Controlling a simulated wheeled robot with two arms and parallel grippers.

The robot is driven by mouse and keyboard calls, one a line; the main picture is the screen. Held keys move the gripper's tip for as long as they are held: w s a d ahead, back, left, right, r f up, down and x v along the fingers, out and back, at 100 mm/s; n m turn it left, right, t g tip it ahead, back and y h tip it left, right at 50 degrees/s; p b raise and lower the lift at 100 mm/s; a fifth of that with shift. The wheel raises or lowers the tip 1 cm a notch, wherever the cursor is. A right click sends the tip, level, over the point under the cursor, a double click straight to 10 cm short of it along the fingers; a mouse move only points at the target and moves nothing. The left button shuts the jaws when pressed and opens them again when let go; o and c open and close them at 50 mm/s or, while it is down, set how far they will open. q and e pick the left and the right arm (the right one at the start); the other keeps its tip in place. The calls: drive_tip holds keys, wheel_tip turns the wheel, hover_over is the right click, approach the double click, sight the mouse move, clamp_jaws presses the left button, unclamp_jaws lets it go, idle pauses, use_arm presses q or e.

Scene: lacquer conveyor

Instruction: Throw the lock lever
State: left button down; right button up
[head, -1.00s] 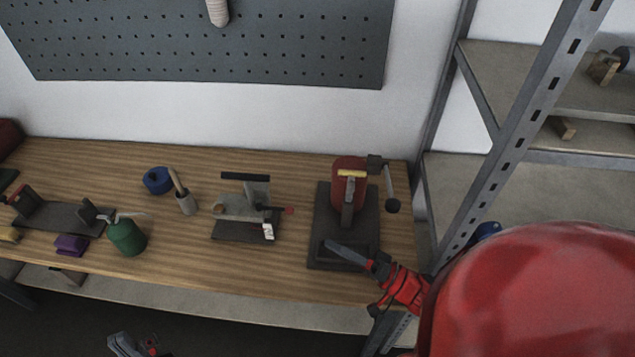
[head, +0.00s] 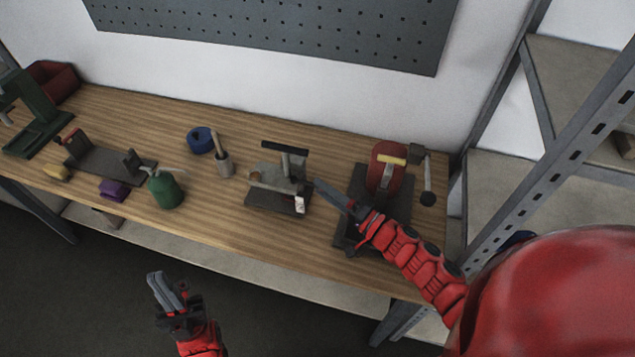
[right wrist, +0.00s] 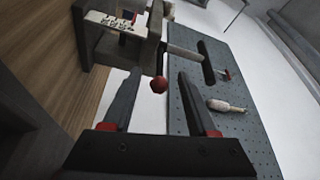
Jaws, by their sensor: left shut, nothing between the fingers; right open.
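A grey fixture (head: 272,178) with a dark bar on top and a white tag (head: 300,204) stands mid-bench on a dark base. In the right wrist view a red ball knob (right wrist: 158,85) on a thin dark stem sits beside the fixture (right wrist: 95,50) and its printed label (right wrist: 112,20). The knob lies between the fingers of my open right gripper (right wrist: 160,82), apart from both. In the head view my right gripper (head: 328,190) is at the fixture's right side; the knob is hard to make out there. My left gripper (head: 163,290) is shut and empty, in front of the bench.
A wooden-handled tool in a cup (head: 223,163), blue roll (head: 200,140) and green oil can (head: 165,188) stand left. A metal shelf (head: 570,120) bounds the right.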

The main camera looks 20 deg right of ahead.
sight(309, 184)
drive_tip(key=shift+x, duration=1.25)
clamp_jaws()
drive_tip(key=shift+f, duration=0.1)
idle(0.4)
